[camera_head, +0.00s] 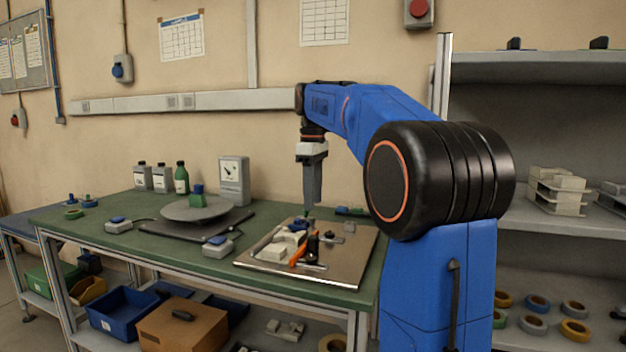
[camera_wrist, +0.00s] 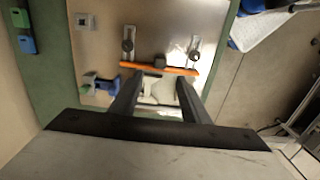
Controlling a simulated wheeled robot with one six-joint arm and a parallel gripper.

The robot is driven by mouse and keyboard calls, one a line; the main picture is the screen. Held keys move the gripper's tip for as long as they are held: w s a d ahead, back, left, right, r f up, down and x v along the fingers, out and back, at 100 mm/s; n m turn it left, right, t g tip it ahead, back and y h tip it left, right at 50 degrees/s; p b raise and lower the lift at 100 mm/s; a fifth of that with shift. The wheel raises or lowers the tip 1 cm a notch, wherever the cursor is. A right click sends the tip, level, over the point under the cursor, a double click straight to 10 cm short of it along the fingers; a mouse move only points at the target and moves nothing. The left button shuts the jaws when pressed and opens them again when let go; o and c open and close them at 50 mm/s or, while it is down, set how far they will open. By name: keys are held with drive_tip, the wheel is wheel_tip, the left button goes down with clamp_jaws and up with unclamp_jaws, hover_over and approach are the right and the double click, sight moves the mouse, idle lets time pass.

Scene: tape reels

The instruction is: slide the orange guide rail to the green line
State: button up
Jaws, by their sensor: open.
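The orange guide rail (camera_head: 298,252) sits on a metal plate (camera_head: 345,268) on the green bench. In the wrist view the rail (camera_wrist: 150,67) lies crosswise just beyond my fingertips, with a dark block at its middle. Slotted brackets with dark knobs (camera_wrist: 128,45) (camera_wrist: 195,54) stand on its far side. My gripper (camera_head: 309,208) points down over the plate. In the wrist view my gripper (camera_wrist: 159,82) has its fingers apart, with pale pieces (camera_wrist: 160,92) visible between them. I cannot tell whether the fingers touch the rail. I cannot make out the green line.
A blue clamp-like piece (camera_wrist: 98,82) and a small grey square (camera_wrist: 86,21) are on the plate. A turntable (camera_head: 194,209), a gauge box (camera_head: 233,180) and bottles (camera_head: 181,178) stand to the left. A shelf unit (camera_head: 550,68) is at right.

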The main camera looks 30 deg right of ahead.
drive_tip(key=shift+r, duration=2.35)
drive_tip(key=s+a+f+m+t, duration=0.1)
drive_tip(key=s+a+f, duration=0.4)
drive_tip(key=s+f, duration=0.5)
drive_tip(key=s+a+f+m+t, duration=0.2)
drive_tip(key=s+a+f+m, duration=0.2)
drive_tip(key=s+f, duration=0.6)
drive_tip(key=s+a+f+m+t, duration=0.1)
drive_tip(key=s+a+f+m, duration=0.1)
drive_tip(key=s+a+f, duration=0.5)
drive_tip(key=s+f, duration=0.3)
drive_tip(key=shift+s+f+m+t, duration=0.3)
drive_tip(key=shift+s+t, duration=0.05)
drive_tip(key=shift+t, duration=0.05)
